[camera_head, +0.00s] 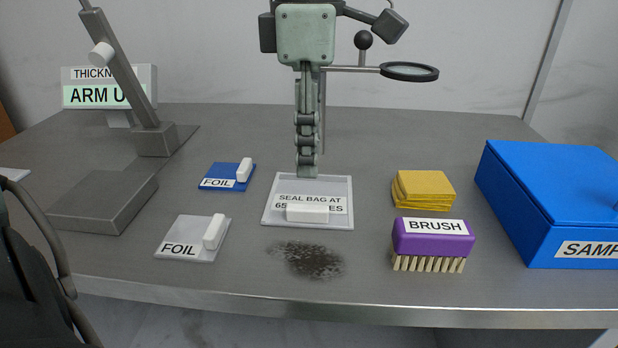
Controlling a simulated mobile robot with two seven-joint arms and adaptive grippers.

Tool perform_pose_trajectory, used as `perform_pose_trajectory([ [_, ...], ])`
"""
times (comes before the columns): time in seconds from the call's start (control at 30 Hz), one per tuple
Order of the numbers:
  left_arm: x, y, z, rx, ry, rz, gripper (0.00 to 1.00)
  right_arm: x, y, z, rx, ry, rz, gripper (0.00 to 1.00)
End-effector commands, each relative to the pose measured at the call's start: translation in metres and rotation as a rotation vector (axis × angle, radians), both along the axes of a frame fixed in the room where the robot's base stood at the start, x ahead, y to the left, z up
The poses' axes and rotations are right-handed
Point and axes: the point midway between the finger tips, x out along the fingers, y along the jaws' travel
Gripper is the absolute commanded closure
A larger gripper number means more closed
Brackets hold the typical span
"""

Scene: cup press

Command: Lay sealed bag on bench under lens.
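A round black-rimmed lens (408,72) sticks out to the right on a metal rod from a mint-green stand head (306,35). It hangs above the back of the grey bench (370,270). A pale plate (340,219) labelled "SEAL BAG AT 65…" lies at the bench's middle, with a white block (307,213) on it covering part of the text. I cannot make out a sealed bag with certainty. My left gripper (40,280) is a dark shape at the lower left, cut off by the frame; its opening cannot be judged. My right gripper is out of view.
Blue (215,185) and grey (180,252) plates labelled "FOIL" lie left of centre, near a metal press (105,203). Yellow pads (424,187), a purple brush (433,238) and a blue box (550,195) stand right. A dark smudge (308,259) marks the front; bench below the lens looks clear.

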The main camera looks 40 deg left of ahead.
Motion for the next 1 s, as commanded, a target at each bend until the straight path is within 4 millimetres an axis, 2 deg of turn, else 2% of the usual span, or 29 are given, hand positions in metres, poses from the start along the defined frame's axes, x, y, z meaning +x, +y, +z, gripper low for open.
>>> perform_pose_trajectory([
  [0.1, 0.000, 0.000, 0.020, 0.002, -0.003, 0.001, 0.66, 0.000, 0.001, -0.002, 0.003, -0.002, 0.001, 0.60],
  [0.3, 0.000, 0.000, 0.035, 0.001, 0.001, 0.000, 0.66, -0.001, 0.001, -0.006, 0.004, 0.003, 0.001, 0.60],
  [1.0, 0.000, 0.000, 0.035, 0.001, 0.001, 0.000, 0.66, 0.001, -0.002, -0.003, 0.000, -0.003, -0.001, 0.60],
])
